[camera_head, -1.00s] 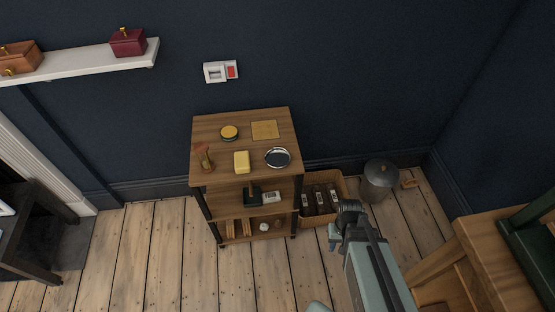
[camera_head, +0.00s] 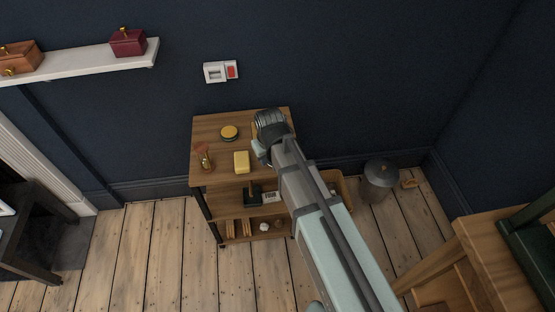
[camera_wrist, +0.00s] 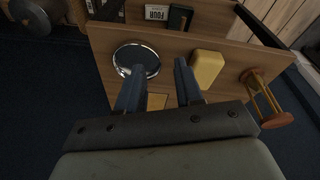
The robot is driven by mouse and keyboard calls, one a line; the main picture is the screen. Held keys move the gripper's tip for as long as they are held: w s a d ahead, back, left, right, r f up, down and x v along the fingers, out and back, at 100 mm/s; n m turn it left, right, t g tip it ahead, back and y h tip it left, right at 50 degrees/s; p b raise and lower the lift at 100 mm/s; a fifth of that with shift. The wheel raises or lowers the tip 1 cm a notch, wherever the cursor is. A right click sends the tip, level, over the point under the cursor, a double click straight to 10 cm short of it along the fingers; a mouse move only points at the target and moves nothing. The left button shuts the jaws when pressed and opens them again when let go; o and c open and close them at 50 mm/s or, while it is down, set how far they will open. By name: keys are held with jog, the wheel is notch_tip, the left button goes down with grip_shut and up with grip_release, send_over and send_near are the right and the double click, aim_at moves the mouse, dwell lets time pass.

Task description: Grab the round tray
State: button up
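The round tray (camera_wrist: 128,57) is a shiny, mirror-like disc with a bright rim, lying flat on the wooden top of the small shelf unit (camera_wrist: 106,37). It shows in the wrist view; in the head view my arm hides it. My gripper (camera_wrist: 159,76) is open and empty above the shelf top. In the wrist view its left finger overlaps the tray's lower right edge, and its right finger is off to the right, close to a yellow block. I cannot tell how high the fingers are above the top.
A flat tan square (camera_wrist: 157,102) lies partly hidden below my fingers. A metal bin (camera_head: 380,175) stands on the floor right.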

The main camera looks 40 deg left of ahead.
jog(key=w+a+r+n, duration=0.2)
jog(key=a+r, duration=0.1)
jog(key=r, duration=0.2)
jog(key=f+n, duration=0.1)
jog(key=f, duration=0.2)
jog(key=d+f+n+h, duration=0.1)
jog(key=f+n, duration=0.1)
jog(key=f, duration=0.1)
jog(key=f+n, duration=0.2)
jog(key=f, duration=0.1)
jog(key=shift+w+d, duration=0.15)
jog(key=shift+w, duration=0.2)
jog(key=shift+w+d+f, duration=0.1)
jog(key=shift+w+f, duration=0.1)
jog(key=shift+f, duration=0.65)
jog(key=shift+w+a+f, duration=0.1)
jog(key=shift+w+f, duration=0.1)
jog(key=shift+f, duration=0.7)
jog(key=shift+w+d+f, duration=0.1)
jog(key=shift+w+f, duration=0.1)
jog(key=shift+f, duration=0.65)
grip_shut()
